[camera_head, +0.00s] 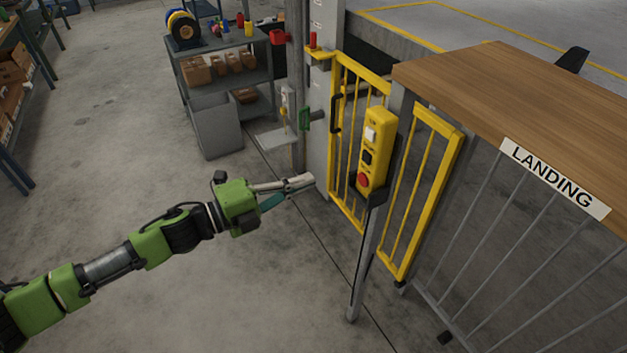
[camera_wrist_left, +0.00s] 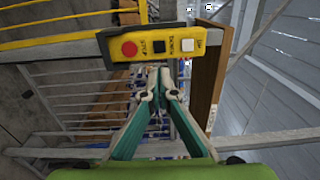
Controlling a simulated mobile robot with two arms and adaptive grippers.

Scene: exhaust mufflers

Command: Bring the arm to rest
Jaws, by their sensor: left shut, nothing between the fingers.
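My left arm reaches in from the left in the head view. Its gripper (camera_head: 306,182) is shut and empty, held in the air over the concrete floor. The fingers point right, toward a yellow control box (camera_head: 375,135) on a grey post. In the left wrist view the closed fingertips (camera_wrist_left: 164,76) show just below the same yellow box (camera_wrist_left: 206,45) in the picture. The box has a red, a black and a white button. I see no contact between the fingers and the box. My right gripper is not in view.
A yellow gate (camera_head: 433,150) stands behind the post, beside a wooden-topped railing with a LANDING sign (camera_head: 554,179). A grey shelf (camera_head: 226,66) with boxes and spools stands at the back, a grey bin (camera_head: 216,127) before it. The floor around my left arm is clear.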

